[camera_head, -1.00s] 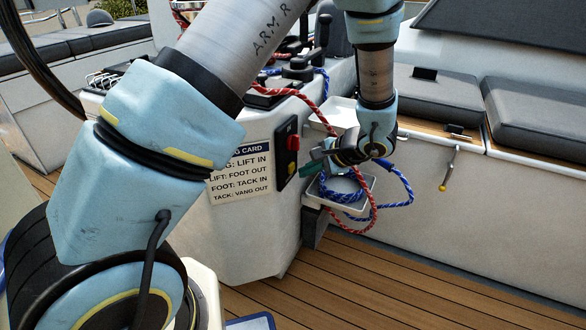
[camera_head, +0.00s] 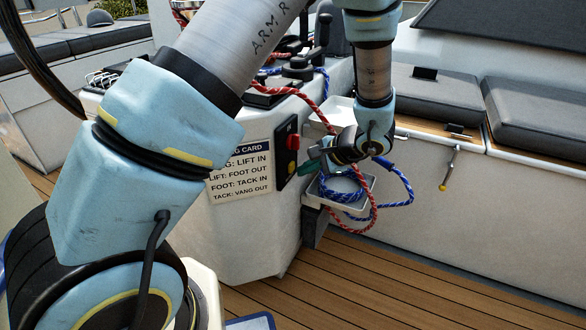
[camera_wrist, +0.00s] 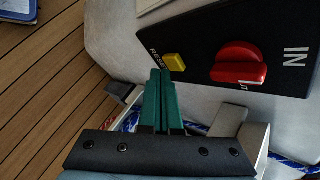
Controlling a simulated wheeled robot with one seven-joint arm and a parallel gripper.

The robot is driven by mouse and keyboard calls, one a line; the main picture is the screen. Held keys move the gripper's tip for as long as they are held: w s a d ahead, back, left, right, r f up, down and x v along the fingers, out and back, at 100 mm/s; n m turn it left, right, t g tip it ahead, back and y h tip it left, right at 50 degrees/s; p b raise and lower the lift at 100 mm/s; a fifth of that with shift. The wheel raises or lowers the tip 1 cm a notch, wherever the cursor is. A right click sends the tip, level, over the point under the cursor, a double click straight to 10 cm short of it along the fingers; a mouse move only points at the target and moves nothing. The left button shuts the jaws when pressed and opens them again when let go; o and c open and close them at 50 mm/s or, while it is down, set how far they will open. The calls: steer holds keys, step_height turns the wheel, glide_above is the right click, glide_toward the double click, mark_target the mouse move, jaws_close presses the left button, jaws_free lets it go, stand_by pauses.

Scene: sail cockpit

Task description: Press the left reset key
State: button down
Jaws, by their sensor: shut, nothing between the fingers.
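A yellow key (camera_wrist: 174,62) sits on a black panel (camera_wrist: 218,38) beside lettering that seems to read RESET, partly hidden. The panel also shows in the head view (camera_head: 281,165) on the side of the white console. My gripper (camera_wrist: 160,73) has green fingers, shut together and empty. Its tips are right beside the yellow key in the wrist view; I cannot tell whether they touch it. In the head view my gripper (camera_head: 302,168) is close to the panel, and the key is not clearly visible there. Only one yellow key shows.
A red knob (camera_wrist: 239,64) stands out from the panel near the key, also visible in the head view (camera_head: 293,142). Trays with blue rope (camera_head: 340,186) and red rope (camera_head: 369,192) sit right beneath and beside my gripper.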

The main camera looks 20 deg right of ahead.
steer(key=shift+w+a, duration=0.4)
steer(key=shift+a, duration=0.05)
stand_by(1.0)
steer(key=shift+s+d, duration=0.55)
steer(key=shift+d, duration=0.05)
steer(key=s+d, duration=0.3)
steer(key=shift+s+d, duration=0.25)
steer(key=shift+d, duration=0.1)
stand_by(0.4)
steer(key=shift+s+a, duration=0.1)
stand_by(0.4)
